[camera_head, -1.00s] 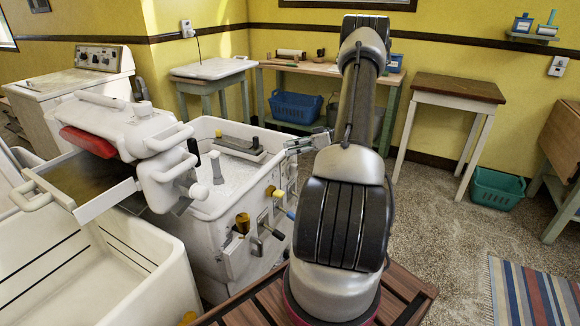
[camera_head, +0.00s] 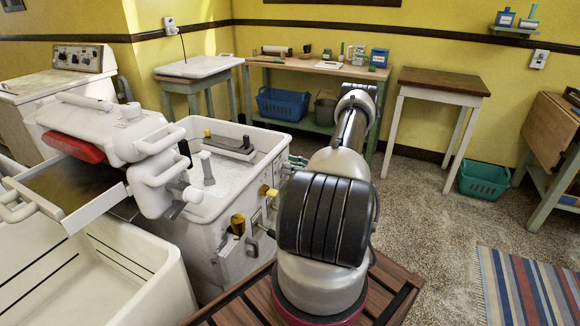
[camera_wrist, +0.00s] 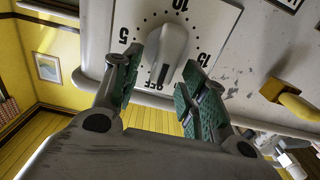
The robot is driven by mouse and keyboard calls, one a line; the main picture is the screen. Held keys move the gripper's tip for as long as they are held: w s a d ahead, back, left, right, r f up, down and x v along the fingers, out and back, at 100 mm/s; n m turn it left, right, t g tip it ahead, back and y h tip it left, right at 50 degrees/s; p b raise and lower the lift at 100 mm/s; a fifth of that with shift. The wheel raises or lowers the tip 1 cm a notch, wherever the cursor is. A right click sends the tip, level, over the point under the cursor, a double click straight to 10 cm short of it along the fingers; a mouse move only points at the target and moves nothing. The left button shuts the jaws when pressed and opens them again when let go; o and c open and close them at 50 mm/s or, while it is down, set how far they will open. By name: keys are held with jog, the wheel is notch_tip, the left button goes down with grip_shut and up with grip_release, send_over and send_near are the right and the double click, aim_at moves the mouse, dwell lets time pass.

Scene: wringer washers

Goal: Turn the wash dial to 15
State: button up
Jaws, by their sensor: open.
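The wash dial is a white plate (camera_wrist: 212,32) with black marks 5, 10, 15 and OFF and a grey bar-shaped knob (camera_wrist: 168,52), seen in the wrist view. The black line on the knob's lower end points at OFF. My gripper (camera_wrist: 163,88) is open, its green-padded fingers spread on either side of the knob's lower end. Whether either pad touches the knob I cannot tell. In the head view the white washer tub (camera_head: 196,231) stands left of my arm. The dial is not clearly visible there, and my arm hides much of my gripper.
A yellow knob (camera_wrist: 295,106) sticks out right of the dial. The wringer (camera_head: 100,130) sits over the tub's left side. A brass knob (camera_head: 238,224) is on the tub's front.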

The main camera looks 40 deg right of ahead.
jog(key=shift+w+a, duration=0.1)
jog(key=shift+w, duration=0.15)
jog(key=shift+c, duration=0.2)
grip_shut()
